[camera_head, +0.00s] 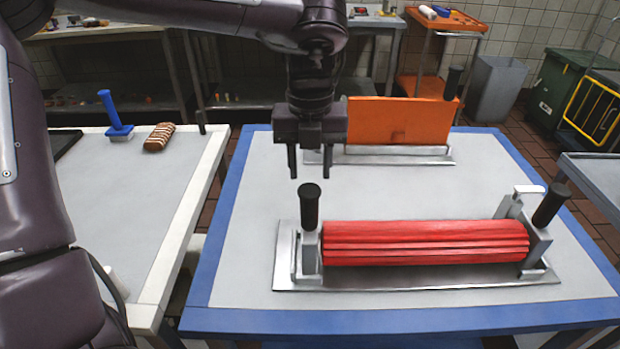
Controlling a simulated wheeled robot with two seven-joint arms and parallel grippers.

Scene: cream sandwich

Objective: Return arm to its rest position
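My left arm comes in from the left and reaches over the blue-edged table (222,250). My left gripper (310,172) points down with its two fingers apart and nothing between them. It hangs above the black knob (309,206) at the left end of the red ridged roller device (425,243); in the picture the fingertips end just above the knob, and a gap shows. My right gripper is not in view.
An orange panel (398,121) on a metal base stands behind the gripper. The left table (140,215) holds a blue-handled brush (115,118) and a brown striped loaf-shaped item (158,136).

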